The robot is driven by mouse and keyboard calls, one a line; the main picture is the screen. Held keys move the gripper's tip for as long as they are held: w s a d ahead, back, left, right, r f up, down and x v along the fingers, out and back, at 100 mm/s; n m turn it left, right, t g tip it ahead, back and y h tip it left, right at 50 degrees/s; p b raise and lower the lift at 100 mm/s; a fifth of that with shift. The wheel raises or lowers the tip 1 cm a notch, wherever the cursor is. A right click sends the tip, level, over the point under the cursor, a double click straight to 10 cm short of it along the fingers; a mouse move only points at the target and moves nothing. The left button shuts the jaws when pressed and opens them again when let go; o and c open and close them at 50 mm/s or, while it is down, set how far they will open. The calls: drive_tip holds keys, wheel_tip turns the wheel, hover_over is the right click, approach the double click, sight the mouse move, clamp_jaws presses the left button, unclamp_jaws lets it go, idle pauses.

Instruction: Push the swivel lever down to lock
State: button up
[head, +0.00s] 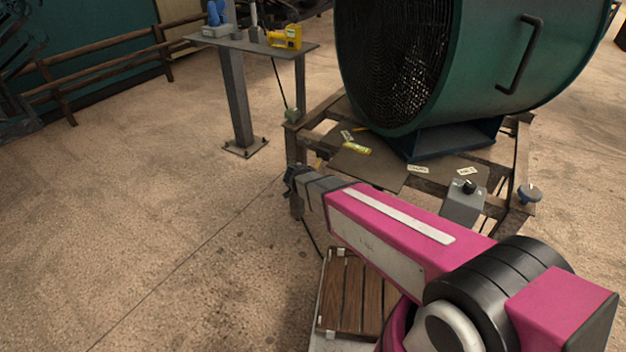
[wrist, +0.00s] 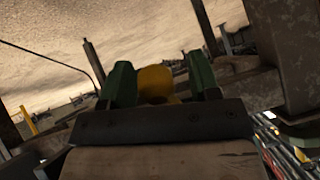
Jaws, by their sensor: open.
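My gripper (head: 291,180) is at the end of my pink arm in the head view, small and dark, just in front of the left front corner of the fan's frame. In the wrist view, my gripper (wrist: 160,85) shows as two green fingers standing apart. A rounded yellow piece (wrist: 156,86) shows between them; I cannot tell whether it belongs to my gripper or lies beyond it. No swivel lever can be made out for sure. A grey box with a black knob (head: 463,203) sits at the front of the frame, partly behind my arm.
A big green drum fan (head: 487,75) stands on a metal frame (head: 522,160), which has a dark blue knob (head: 529,194) at its right corner. A small table (head: 235,43) with a yellow tool (head: 285,37) stands behind. A slatted wooden platform (head: 350,300) lies below my arm. The floor at left is clear.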

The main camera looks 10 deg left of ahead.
drive_tip(key=v, duration=0.9)
drive_tip(key=shift+r, duration=0.15)
drive_tip(key=shift+w+a, duration=0.1)
drive_tip(key=c, duration=1)
drive_tip(key=shift+w+a+r+n+g+h, duration=0.15)
drive_tip(key=shift+w+n+g+h, duration=0.1)
drive_tip(key=shift+n, duration=0.25)
drive_tip(key=shift+w+d+r+n+g+h, duration=0.15)
drive_tip(key=shift+w+n+g, duration=0.1)
drive_tip(key=shift+n, duration=0.25)
clamp_jaws()
drive_tip(key=w+a+r+n+g, duration=0.2)
drive_tip(key=r+n+g, duration=0.25)
drive_tip(key=n, duration=0.45)
drive_tip(key=w+a+r+n+g, duration=0.2)
drive_tip(key=r+n+g, duration=0.25)
drive_tip(key=n, duration=0.45)
drive_tip(key=shift+t, duration=0.4)
drive_tip(key=x, duration=1.3)
drive_tip(key=shift+d+r, duration=0.1)
drive_tip(key=shift+d, duration=0.1)
